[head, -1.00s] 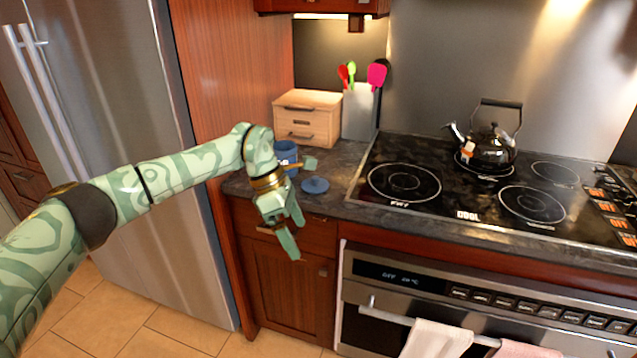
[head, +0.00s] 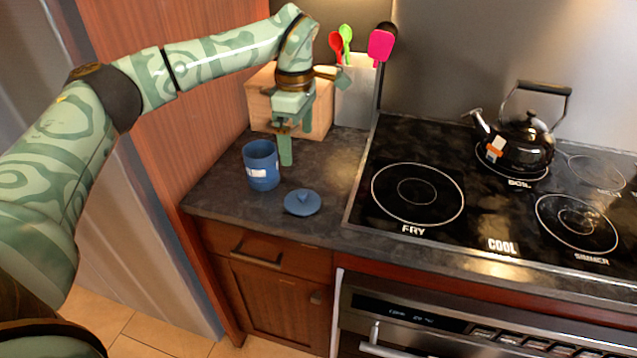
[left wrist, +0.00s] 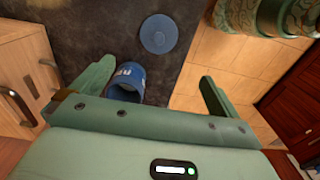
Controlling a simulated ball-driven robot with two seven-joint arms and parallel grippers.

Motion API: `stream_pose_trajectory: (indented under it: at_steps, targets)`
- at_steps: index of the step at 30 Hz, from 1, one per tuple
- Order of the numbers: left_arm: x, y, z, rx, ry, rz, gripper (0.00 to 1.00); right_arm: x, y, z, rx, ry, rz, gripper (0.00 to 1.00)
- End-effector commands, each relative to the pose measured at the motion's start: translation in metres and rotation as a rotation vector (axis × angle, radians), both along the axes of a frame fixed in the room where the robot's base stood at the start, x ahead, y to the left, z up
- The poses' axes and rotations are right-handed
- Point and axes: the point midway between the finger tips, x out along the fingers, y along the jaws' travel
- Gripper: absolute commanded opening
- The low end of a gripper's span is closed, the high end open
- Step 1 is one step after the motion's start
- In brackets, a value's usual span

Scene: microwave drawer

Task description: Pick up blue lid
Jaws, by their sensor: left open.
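My right gripper is not in view.
A wooden drawer box (head: 259,104) stands at the back, partly behind my left gripper, beside a utensil holder (head: 356,92). The cooktop (head: 470,210) with a black kettle (head: 522,143) lies to the right. The counter around the lid is clear.

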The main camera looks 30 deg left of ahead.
Motion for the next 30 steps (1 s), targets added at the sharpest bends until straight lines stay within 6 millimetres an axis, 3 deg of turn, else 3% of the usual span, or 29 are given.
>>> stream_pose_trajectory:
  at_steps: [4,13,23,30]
  targets:
    - [0.0,0.0,-0.018,0.0,0.004,0.001,1.0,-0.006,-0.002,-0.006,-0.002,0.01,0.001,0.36]
    - [0.0,0.0,-0.091,0.0,0.005,0.0,1.0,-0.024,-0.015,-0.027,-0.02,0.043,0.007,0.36]
    - [0.001,-0.001,-0.119,0.0,0.001,0.001,1.0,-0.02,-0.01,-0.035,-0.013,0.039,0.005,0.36]
    - [0.004,-0.002,-0.159,-0.001,0.005,0.001,1.0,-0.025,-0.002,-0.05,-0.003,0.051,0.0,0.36]
